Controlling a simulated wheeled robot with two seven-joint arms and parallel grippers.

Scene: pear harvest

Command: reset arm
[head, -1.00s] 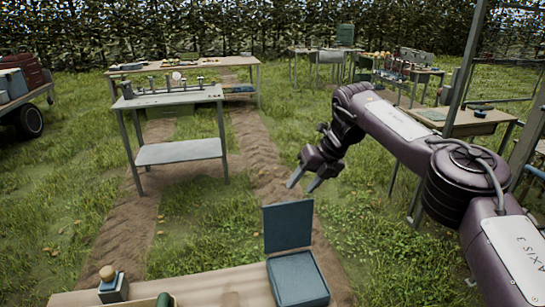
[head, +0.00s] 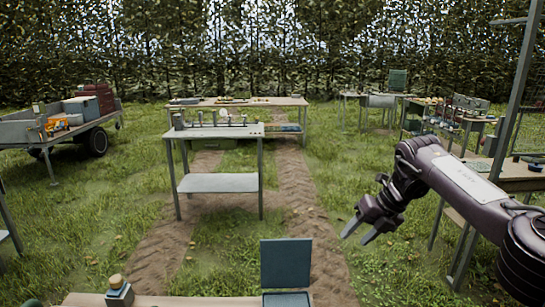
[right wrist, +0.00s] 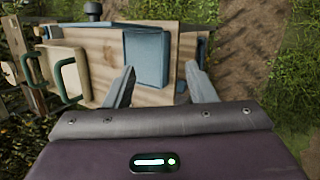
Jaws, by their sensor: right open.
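My right gripper (head: 357,232) is open and empty, held in the air over the grass to the right of the near bench. Its two fingers also show apart in the right wrist view (right wrist: 163,88), with nothing between them. My right arm comes in from the right edge. My left gripper is out of view.
A near wooden bench (head: 180,300) carries a blue open-lidded box (head: 286,264) and a small bottle-like item (head: 119,291). A metal table (head: 219,130) stands on the dirt path ahead. A loaded cart (head: 70,128) is at left; a post (head: 513,95) and tables stand at right.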

